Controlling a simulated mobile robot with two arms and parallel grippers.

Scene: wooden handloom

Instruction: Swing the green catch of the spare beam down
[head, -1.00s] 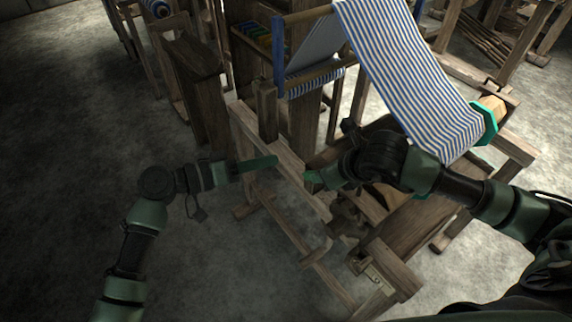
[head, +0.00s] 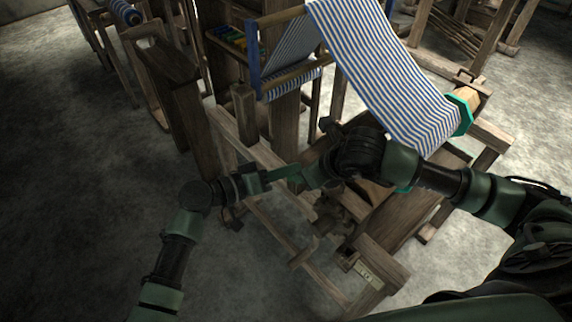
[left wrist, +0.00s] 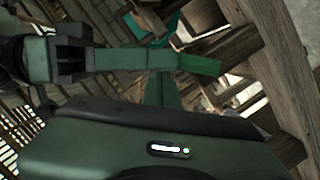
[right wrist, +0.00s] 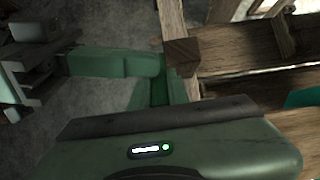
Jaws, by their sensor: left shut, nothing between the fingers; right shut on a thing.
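My left gripper (head: 300,171) is shut and empty. Its fingertips point at the right gripper's tips and overlap them in the head view; I cannot tell whether they touch. I cannot make out the spare beam for certain.
A wooden loom frame (head: 235,135) stands around both grippers. Blue-and-white striped cloth (head: 375,75) runs down to a roller with a teal octagonal end (head: 463,115), beyond the right arm. A wooden post (right wrist: 178,30) is close to the right fingers. The floor at left (head: 90,210) is clear.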

